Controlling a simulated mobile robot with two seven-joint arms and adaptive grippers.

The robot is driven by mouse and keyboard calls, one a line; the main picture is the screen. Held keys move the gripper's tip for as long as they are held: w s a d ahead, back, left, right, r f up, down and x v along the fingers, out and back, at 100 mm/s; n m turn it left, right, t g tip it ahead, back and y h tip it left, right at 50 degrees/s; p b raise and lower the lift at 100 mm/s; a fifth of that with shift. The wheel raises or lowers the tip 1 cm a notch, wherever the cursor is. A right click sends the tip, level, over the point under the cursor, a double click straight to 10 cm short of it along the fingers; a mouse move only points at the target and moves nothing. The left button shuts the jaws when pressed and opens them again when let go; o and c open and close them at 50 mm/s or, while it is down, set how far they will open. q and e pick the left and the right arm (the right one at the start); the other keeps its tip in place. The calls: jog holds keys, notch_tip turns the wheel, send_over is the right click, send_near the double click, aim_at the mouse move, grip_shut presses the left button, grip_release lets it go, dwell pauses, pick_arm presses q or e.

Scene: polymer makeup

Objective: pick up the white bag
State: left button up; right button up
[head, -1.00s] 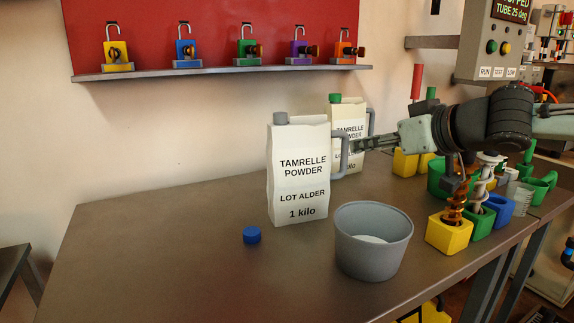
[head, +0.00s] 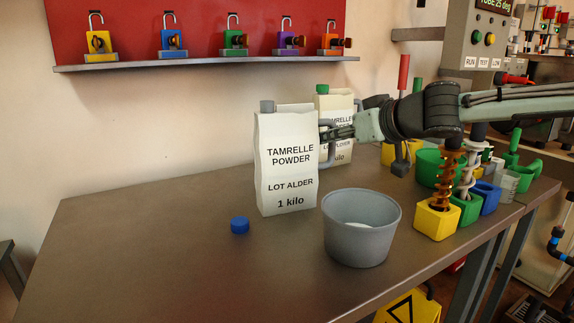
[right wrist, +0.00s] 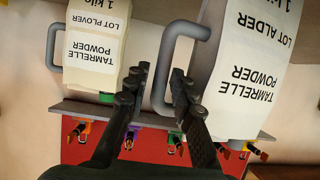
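The white bag (head: 285,175) with a grey cap, labelled TAMRELLE POWDER, LOT ALDER, 1 kilo, stands upright on the table. It also shows in the right wrist view (right wrist: 250,80). Its grey handle (right wrist: 167,45) is on its right side in the head view. My right gripper (head: 328,132) is at this handle. In the right wrist view my right gripper (right wrist: 160,78) is open, with the handle bar between its fingers. A second white bag (head: 341,108) with a green cap, labelled LOT PLOVER in the right wrist view (right wrist: 92,45), stands behind, partly hidden. My left gripper is out of view.
A grey tub (head: 361,240) and a blue cap (head: 240,225) are in front of the bag. Coloured blocks with springs, such as a yellow one (head: 436,223), stand under my right arm. A shelf (head: 210,62) of padlocks is on the wall. The table's left side is clear.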

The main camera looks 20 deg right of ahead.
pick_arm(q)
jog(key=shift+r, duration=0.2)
pick_arm(e)
jog(key=shift+w+f, duration=0.1)
jog(key=shift+w, duration=0.2)
grip_shut()
